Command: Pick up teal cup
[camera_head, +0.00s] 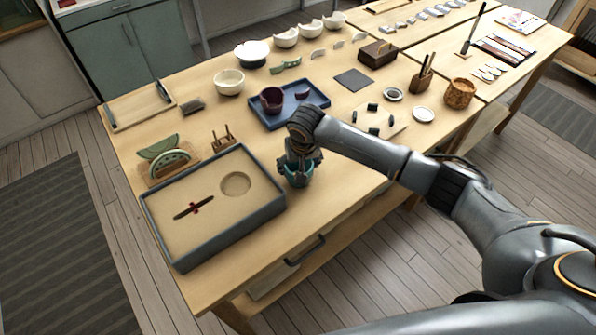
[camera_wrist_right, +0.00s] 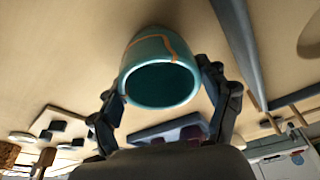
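The teal cup (camera_head: 298,178) is at the front of the table, just right of the sand tray. My right gripper (camera_head: 299,168) points down over it, with a finger on each side. In the right wrist view the teal cup (camera_wrist_right: 160,68) has an orange-gold seam, and its open mouth faces the camera. The fingertips of my right gripper (camera_wrist_right: 162,85) lie against its opposite sides, with no clear gap. I cannot tell whether the cup touches the table. My left gripper is not in view.
The grey-rimmed sand tray (camera_head: 232,231) stands close left of the cup. A blue tray (camera_head: 262,120) with a dark red cup (camera_head: 271,100) is behind. A board with small dark pieces (camera_head: 391,131) lies to the right. The front right table strip is clear.

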